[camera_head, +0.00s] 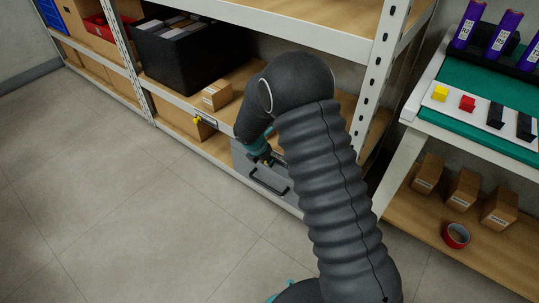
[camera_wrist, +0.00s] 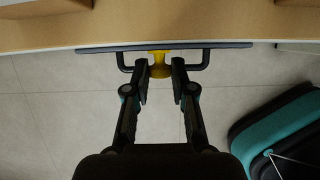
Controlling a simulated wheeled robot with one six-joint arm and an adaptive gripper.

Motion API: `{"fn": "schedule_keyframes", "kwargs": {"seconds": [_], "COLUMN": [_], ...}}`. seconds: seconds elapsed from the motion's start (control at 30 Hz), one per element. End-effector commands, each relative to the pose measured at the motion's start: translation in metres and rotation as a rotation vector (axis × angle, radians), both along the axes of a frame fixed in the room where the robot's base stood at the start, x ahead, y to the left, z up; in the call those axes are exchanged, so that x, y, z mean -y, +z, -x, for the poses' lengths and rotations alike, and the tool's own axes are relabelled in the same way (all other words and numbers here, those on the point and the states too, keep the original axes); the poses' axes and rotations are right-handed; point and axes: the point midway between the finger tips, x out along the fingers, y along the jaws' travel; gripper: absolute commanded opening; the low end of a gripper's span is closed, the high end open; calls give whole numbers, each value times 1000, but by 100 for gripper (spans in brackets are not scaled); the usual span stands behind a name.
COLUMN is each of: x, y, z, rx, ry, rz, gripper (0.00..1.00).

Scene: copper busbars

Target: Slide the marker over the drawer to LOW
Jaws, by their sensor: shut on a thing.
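The yellow marker (camera_wrist: 160,69) is between my gripper's (camera_wrist: 160,82) fingertips in the wrist view, in front of a dark edge (camera_wrist: 220,45). The fingers are shut on it. A black bar handle (camera_wrist: 204,60) shows on both sides of it. In the head view, my gripper (camera_head: 262,152) is at the lower shelf, just above the grey drawer (camera_head: 252,180) with its black handle (camera_head: 270,186). A bit of yellow shows at the fingers there. My arm hides much of the drawer's right side, and no LOW lettering can be read.
Another yellow marker (camera_head: 197,119) sits on the shelf edge to the left, by a dark label strip (camera_head: 206,122). A small carton (camera_head: 217,95) and a black bin (camera_head: 180,55) stand on that shelf. A workbench (camera_head: 425,98) stands at right. The floor (camera_head: 130,200) at left is clear.

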Motion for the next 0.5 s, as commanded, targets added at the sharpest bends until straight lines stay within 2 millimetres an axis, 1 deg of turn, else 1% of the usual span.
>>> {"fn": "schedule_keyframes", "kwargs": {"seconds": [0.1, 0.3, 0.33, 0.37, 0.4, 0.43, 0.5], "x": [-2, -2, -2, -2, -3, -3, -3], "y": [0, 0, 0, 0, 0, 0, 0], "z": [3, 3, 3, 3, 3, 3, 3], "rx": [2, 2, 2, 2, 2, 2, 2], "ry": [9, 10, 11, 10, 10, 10, 11], "rz": [1, 1, 1, 1, 1, 1, 1], "gripper": [0, 0, 27, 34, 44, 50, 50]}}
